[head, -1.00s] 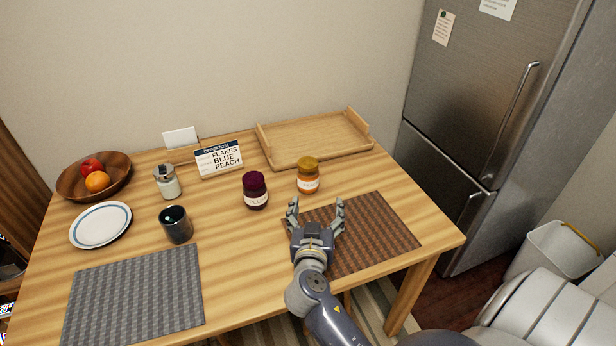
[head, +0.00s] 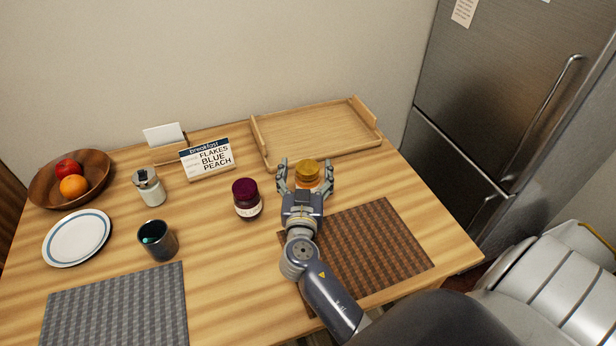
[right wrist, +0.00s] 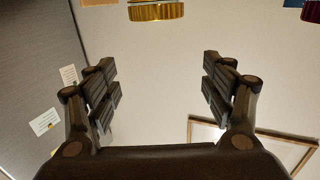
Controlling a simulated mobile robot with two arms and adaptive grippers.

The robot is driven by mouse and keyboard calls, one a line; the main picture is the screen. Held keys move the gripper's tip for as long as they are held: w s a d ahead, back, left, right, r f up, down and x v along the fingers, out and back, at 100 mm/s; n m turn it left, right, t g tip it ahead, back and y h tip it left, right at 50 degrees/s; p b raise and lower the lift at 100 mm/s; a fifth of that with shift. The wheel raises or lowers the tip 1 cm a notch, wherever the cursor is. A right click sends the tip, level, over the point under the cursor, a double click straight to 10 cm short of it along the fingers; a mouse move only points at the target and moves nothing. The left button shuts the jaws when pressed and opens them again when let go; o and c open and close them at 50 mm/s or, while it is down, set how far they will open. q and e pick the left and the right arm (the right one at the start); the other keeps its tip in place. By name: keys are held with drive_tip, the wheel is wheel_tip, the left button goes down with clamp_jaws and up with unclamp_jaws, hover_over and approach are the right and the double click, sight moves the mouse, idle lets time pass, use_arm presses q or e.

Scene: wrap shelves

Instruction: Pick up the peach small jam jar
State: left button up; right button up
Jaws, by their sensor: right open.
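The peach jam jar (head: 308,171), orange with a golden lid, stands upright on the table behind the brown placemat. My right gripper (head: 306,176) is open, with its fingers on either side of the jar in the head view. The palm hides the jar's lower part. In the right wrist view the golden lid (right wrist: 156,11) shows at the top edge, between the open fingers (right wrist: 162,85) in width but apart from them. Whether any finger touches the jar cannot be told. My left gripper is not in view.
A dark purple jar (head: 246,198) stands close to the left of my right gripper. A wooden tray (head: 320,135) lies behind the peach jar. A breakfast sign (head: 207,160), a glass jar (head: 149,187) and a dark cup (head: 158,241) stand further left.

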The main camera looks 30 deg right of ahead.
sight(307, 176)
drive_tip(key=f, duration=0.5)
drive_tip(key=shift+w+d+f, duration=0.3)
drive_tip(key=shift+w+f, duration=0.05)
drive_tip(key=shift+w, duration=0.05)
drive_tip(key=shift+w+d+p, duration=0.2)
drive_tip(key=shift+w+p, duration=0.05)
drive_tip(key=shift+p, duration=0.1)
drive_tip(key=shift+w+d+f, duration=0.1)
drive_tip(key=shift+w, duration=0.05)
drive_tip(key=shift+p+x, duration=0.3)
drive_tip(key=shift+x, duration=0.45)
drive_tip(key=x, duration=0.3)
drive_tip(key=shift+p, duration=0.4)
drive_tip(key=shift+w+d, duration=0.15)
drive_tip(key=shift+w, duration=0.05)
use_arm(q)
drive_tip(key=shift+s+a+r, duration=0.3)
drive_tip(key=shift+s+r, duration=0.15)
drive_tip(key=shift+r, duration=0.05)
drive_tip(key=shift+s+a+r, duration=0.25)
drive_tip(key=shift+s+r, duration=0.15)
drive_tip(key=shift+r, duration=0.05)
use_arm(e)
clamp_jaws()
